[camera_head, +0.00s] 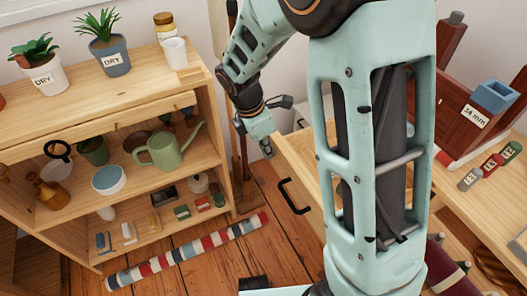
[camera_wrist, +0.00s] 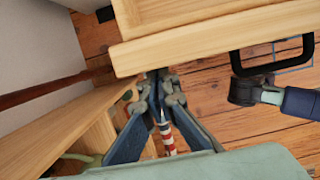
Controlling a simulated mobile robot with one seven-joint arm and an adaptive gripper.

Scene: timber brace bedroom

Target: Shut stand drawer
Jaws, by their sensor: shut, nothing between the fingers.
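The stand drawer is pulled open; its light wooden front (camera_head: 291,170) with a black bar handle (camera_head: 292,196) shows left of my arm in the head view. My arm hides much of the stand and drawer. In the wrist view the drawer front (camera_wrist: 215,37) crosses the top, with the handle (camera_wrist: 272,68) at right and part of the drawer's inside above. My gripper (camera_head: 267,151) is shut and empty by the drawer's far left end. In the wrist view its fingertips (camera_wrist: 160,78) are at the front's lower edge; I cannot tell whether they touch it.
A wooden shelf unit (camera_head: 150,97) with plants, a green watering can (camera_head: 172,147) and bowls stands at left. A striped roll (camera_head: 187,252) lies along its foot. The desk (camera_head: 508,185) at right holds several labelled small items. Wooden floor (camera_head: 245,240) is open between them.

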